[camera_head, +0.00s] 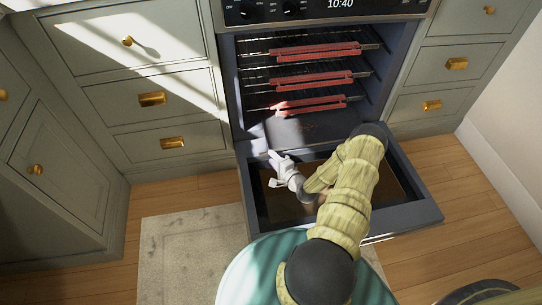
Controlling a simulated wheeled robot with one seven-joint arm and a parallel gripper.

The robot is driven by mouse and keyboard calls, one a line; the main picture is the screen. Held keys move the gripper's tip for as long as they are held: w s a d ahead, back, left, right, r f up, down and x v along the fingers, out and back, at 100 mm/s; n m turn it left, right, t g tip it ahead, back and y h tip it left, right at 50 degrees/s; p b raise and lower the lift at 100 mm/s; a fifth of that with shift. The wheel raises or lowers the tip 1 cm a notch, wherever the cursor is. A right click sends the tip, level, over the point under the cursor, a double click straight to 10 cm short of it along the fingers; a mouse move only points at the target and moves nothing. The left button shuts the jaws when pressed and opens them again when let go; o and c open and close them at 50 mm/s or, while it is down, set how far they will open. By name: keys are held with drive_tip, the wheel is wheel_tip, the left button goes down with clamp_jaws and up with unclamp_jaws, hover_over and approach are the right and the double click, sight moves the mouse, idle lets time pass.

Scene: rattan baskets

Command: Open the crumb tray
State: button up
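The oven (232,90) stands open, with its dark-framed door (420,210) folded down flat in front. The door has a brownish window panel. I cannot clearly pick out the crumb tray; the low part of the oven cavity (300,128) is dim and partly sunlit, and my arm covers its right side. My gripper (271,168) is small and white, over the left inner part of the door, just in front of the cavity's lower edge. Its two tips look spread apart, with nothing seen between them. Whether it touches the door is unclear.
Several oven racks with red strips (318,78) sit inside the oven. Grey-green cabinets with brass knobs (152,98) flank it on both sides, their drawers shut. A pale rug (185,250) lies on the wooden floor at front left.

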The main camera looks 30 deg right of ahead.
drive_tip(key=p+v, duration=0.4)
drive_tip(key=v, duration=1.1)
